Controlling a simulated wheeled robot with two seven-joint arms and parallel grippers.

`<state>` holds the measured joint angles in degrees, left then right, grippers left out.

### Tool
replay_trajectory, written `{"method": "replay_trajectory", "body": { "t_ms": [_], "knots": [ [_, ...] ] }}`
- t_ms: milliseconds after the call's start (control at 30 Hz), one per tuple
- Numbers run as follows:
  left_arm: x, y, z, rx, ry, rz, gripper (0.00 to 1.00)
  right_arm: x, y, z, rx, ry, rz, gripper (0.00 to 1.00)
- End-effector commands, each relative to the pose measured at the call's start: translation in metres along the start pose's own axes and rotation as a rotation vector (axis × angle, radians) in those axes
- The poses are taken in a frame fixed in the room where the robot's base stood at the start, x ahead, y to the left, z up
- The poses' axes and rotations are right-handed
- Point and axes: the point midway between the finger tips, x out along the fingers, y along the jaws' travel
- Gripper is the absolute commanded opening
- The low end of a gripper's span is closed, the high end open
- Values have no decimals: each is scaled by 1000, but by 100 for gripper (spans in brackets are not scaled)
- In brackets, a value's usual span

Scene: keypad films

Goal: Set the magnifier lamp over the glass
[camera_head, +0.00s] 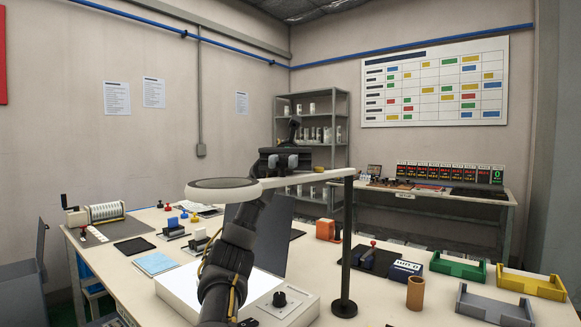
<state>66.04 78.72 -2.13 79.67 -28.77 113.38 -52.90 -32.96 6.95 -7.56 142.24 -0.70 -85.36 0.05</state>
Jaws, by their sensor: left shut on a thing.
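The magnifier lamp has a pale round head (222,190), a long flat beige arm (310,179) and a dark post (348,235) on a round black base. My left gripper (285,166) is at the middle of the lamp's arm and shut on the lamp; the exact contact is small and partly hidden. A white box with a bright glass top (184,286) and a black knob (280,299) lies below, partly covered by my left arm. The lamp head appears above the back of the glass in the picture; its exact alignment is unclear. My right gripper is out of view.
A dark panel (264,235) stands tilted behind the glass. Right of the post are a blue box (404,271), a brown cup (415,293) and green, yellow and grey trays. A blue pad (155,263) and several stamps lie left.

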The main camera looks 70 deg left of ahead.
Motion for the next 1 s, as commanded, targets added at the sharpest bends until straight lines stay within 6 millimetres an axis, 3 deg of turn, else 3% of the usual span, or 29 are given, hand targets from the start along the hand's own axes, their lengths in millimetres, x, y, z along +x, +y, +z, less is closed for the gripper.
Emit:
{"method": "replay_trajectory", "body": {
  "t_ms": [667,700,800,833,1000],
  "knots": [
    [-8,-2,0,-1,1,-73,0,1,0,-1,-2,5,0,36],
    [-8,-2,0,-1,1,-72,24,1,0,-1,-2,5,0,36],
    [-8,-2,0,-1,1,-71,37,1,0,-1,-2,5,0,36],
    [-8,-2,0,-1,1,-71,41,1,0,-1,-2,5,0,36],
    [-8,-3,0,-1,0,-70,41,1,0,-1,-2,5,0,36]
  ]
}}
